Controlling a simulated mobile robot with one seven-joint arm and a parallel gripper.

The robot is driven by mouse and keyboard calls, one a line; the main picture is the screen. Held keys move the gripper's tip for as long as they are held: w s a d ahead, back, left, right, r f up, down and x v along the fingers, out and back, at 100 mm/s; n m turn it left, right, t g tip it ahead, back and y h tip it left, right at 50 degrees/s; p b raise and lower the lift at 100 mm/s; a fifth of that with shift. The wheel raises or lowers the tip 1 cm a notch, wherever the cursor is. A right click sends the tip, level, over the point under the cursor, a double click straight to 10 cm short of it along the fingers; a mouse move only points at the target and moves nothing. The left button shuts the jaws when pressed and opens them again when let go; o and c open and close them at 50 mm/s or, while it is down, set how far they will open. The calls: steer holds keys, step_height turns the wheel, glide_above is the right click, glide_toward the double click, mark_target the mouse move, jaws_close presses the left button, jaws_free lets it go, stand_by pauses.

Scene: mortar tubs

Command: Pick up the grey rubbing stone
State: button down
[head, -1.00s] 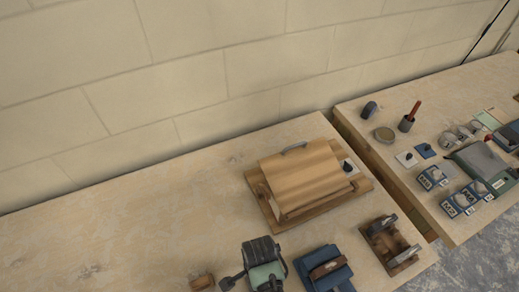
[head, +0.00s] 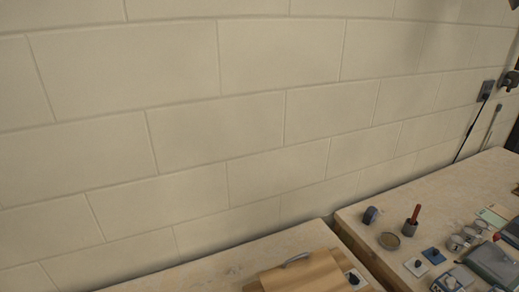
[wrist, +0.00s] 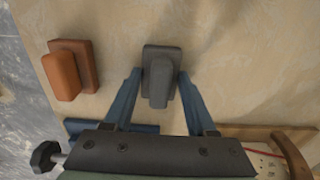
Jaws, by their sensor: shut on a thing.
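The grey rubbing stone (wrist: 161,60), a dark grey block with a raised part, shows at the upper middle of the wrist view. My gripper (wrist: 158,88) has one blue finger on each side of it and is shut on it. Pale bench top shows around the stone; I cannot tell whether it is lifted clear. Neither the stone nor my gripper shows in the head view.
An orange-brown block (wrist: 62,77) on a brown base stands left of the stone. A wooden edge (wrist: 255,132) lies at lower right. In the head view, a wooden cover (head: 306,272) is on the near bench; a second bench (head: 458,195) holds several tools.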

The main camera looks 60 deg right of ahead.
step_height(320, 180, up, 10)
steer(key=shift+b, duration=0.3)
stand_by(0.4)
